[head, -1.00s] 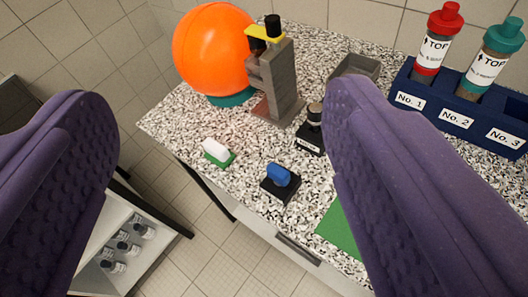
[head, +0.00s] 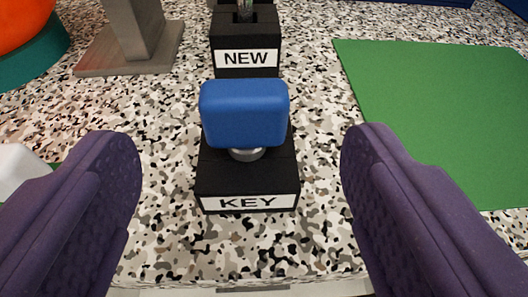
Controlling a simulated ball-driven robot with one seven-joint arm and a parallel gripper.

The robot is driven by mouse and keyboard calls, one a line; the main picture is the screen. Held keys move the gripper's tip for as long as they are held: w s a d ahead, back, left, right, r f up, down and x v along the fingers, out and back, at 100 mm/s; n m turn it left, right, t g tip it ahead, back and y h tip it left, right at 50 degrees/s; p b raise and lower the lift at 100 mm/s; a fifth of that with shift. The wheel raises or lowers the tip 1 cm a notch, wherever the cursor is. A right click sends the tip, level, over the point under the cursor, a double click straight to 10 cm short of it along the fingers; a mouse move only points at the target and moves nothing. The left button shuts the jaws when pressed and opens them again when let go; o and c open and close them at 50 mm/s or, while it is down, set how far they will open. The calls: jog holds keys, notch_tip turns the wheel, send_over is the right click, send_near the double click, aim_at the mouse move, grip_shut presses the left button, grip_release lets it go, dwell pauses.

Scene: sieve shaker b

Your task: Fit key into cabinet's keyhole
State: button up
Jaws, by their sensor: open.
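The key has a blue block-shaped head (head: 244,113) and stands upright in a black holder (head: 247,183) labelled "KEY". A short grey metal collar shows under the blue head; the rest of the key is hidden in the holder. My gripper (head: 243,170) is open, with one purple finger on each side of the key and its holder. Neither finger touches the key, and there is clear space on both sides. The cabinet's keyhole is not seen in this view.
Behind the key stands a black holder (head: 245,36) labelled "NEW". A green mat (head: 440,120) lies at right. A grey stand (head: 130,45) and an orange ball (head: 22,22) on a teal base are at upper left. A white object (head: 18,168) is beside the left finger.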

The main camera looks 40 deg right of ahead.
aim_at(245, 126)
jog(key=b+x, duration=0.1)
jog(key=x, duration=0.2)
jog(key=f+b+x, duration=0.1)
jog(key=x, duration=0.3)
jog(key=shift+d+f, duration=0.1)
jog(key=shift+f, duration=0.1)
jog(key=shift+r, duration=0.1)
jog(key=c, duration=1)
